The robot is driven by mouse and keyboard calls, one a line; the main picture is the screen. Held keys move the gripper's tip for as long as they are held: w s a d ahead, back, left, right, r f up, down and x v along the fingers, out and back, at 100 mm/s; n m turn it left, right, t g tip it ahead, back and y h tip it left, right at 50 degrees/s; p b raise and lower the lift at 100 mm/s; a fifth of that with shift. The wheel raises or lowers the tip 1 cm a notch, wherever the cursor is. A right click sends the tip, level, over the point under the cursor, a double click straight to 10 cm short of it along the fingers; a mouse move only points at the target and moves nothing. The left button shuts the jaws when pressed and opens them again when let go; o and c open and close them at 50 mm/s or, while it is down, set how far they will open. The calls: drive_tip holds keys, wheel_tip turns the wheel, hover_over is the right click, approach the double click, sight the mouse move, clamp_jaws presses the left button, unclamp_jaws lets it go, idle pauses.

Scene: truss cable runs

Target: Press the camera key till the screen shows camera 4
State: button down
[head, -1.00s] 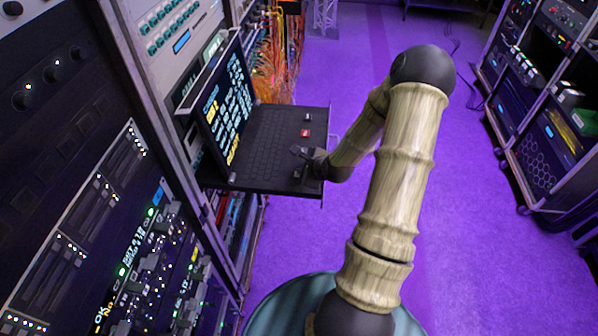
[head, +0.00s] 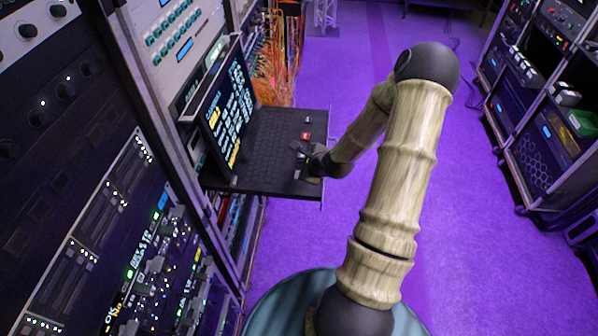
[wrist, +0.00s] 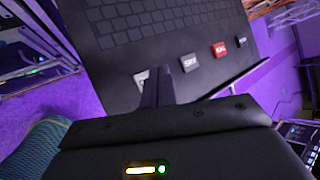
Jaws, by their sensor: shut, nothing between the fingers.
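The screen (head: 228,108) stands open at the back of a pull-out keyboard drawer (head: 262,125). It shows rows of cyan and yellow text, too small to read for the camera number. A row of separate keys runs beside the keyboard: a pale key (wrist: 142,76), a grey key (wrist: 188,62) and a red key (wrist: 220,50), also seen in the head view (head: 305,135). Their labels are not clearly legible. My gripper (wrist: 155,82) is shut and empty, its fingertips right beside the pale key and partly hiding it. I cannot tell whether they touch it.
Equipment racks (head: 90,130) rise close on the left, and another rack (head: 535,120) stands on the right. Orange cables (head: 283,60) hang behind the drawer. The purple floor (head: 480,260) between the racks is clear.

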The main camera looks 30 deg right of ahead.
drive_tip(key=shift+r+p, duration=1.3)
drive_tip(key=shift+r, duration=0.4)
idle(1.0)
drive_tip(key=shift+s+a+n, duration=0.15)
drive_tip(key=shift+a+n, duration=0.1)
drive_tip(key=shift+n, duration=0.15)
drive_tip(key=s+a+r+n+g+b, duration=0.3)
drive_tip(key=s+a+n, duration=0.4)
drive_tip(key=n, duration=0.5)
drive_tip(key=s+a+r+n+g+h+b, duration=0.1)
drive_tip(key=s+a+r+n+g+b, duration=0.2)
drive_tip(key=s+a+r+n, duration=0.3)
drive_tip(key=s+a+n, duration=0.2)
drive_tip(key=s+n, duration=0.2)
drive_tip(key=n, duration=0.2)
drive_tip(key=shift+s+r+n+g, duration=0.15)
drive_tip(key=shift+n+g, duration=0.15)
drive_tip(key=shift+a, duration=0.2)
